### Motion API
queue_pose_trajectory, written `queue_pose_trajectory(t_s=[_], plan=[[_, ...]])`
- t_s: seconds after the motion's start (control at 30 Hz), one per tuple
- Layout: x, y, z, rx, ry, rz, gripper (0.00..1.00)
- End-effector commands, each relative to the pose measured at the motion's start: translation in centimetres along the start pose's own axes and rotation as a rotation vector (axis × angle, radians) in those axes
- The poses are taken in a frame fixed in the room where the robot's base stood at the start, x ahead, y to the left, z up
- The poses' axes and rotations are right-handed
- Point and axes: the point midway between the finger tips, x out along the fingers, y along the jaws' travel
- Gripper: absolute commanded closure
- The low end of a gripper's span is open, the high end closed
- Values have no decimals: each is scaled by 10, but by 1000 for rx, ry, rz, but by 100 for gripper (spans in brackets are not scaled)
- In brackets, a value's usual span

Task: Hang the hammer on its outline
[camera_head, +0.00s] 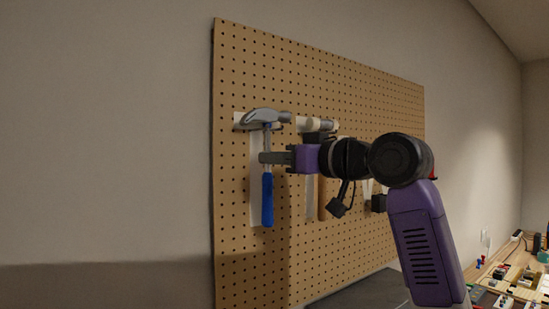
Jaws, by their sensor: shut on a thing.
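The hammer (267,198) has a blue handle and a grey metal head (265,117). It is upright, head at the top, in front of the left part of the pegboard (240,265). My gripper (268,157) comes from the right and is shut on the hammer's shaft just below the head. A white outline (256,190) shows behind the hammer and a little to its left, largely covered by it. I cannot tell whether the hammer touches the board or a hook.
Right of the hammer, another tool with a brown handle (322,198) hangs on the board, partly hidden by my arm. More pale shapes lie behind my wrist. A workbench with small items (510,275) is at the lower right. The wall left of the board is bare.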

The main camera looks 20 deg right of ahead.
Motion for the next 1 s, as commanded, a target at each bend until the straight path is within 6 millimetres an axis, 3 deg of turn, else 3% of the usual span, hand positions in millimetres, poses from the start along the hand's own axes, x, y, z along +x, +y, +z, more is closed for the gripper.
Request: queue_pose_trajectory(t_s=[0.67, 0.7, 0.8, 1.0], plan=[[0, 0, 6, -1, 4, 0, 100], [0, 0, 6, -1, 4, 0, 80], [0, 0, 6, -1, 3, 0, 62], [0, 0, 6, 0, 1, 0, 62]])
